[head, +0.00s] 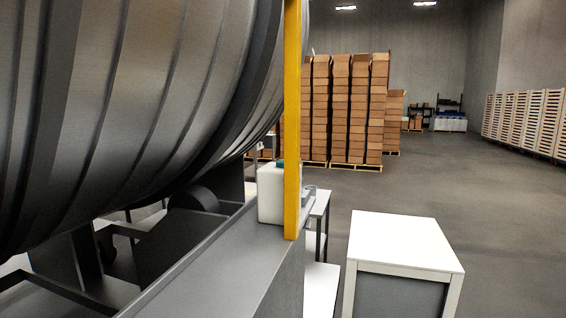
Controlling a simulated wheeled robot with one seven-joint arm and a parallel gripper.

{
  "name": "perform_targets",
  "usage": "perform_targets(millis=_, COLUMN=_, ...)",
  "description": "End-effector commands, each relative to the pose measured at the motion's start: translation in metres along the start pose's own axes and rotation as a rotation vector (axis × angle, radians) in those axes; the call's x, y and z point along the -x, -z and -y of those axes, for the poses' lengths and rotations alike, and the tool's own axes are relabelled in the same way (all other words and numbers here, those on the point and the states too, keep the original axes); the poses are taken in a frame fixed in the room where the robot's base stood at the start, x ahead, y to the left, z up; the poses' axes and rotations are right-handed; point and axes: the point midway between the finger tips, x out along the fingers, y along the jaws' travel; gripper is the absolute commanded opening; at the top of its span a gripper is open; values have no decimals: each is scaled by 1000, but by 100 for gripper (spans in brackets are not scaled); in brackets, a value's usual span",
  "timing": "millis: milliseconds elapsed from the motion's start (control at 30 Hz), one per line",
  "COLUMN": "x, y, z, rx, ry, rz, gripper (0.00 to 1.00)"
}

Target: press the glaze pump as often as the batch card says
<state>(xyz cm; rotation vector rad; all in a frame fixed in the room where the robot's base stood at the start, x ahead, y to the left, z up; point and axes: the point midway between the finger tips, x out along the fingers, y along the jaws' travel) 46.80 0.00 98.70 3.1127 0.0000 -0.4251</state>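A white block-shaped container (269,194) stands on the grey frame of the drum, partly behind a yellow post (292,120). A small green part shows at its top edge. I cannot tell whether this is the glaze pump. No batch card can be made out. A small clear or grey item (309,191) sits just right of the post, too small to identify. My gripper is not in view.
The large ribbed metal drum (120,100) fills the left side above its grey frame (225,262). A white-topped table (404,242) stands front right, with a white shelf unit (320,285) beside it. Stacked boxes (345,110) stand behind. The floor at right is clear.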

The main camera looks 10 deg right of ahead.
Motion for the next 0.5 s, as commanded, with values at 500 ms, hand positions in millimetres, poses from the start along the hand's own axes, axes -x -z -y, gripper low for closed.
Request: perform_targets(millis=500, x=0, y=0, z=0, rx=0, ry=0, rz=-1, gripper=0)
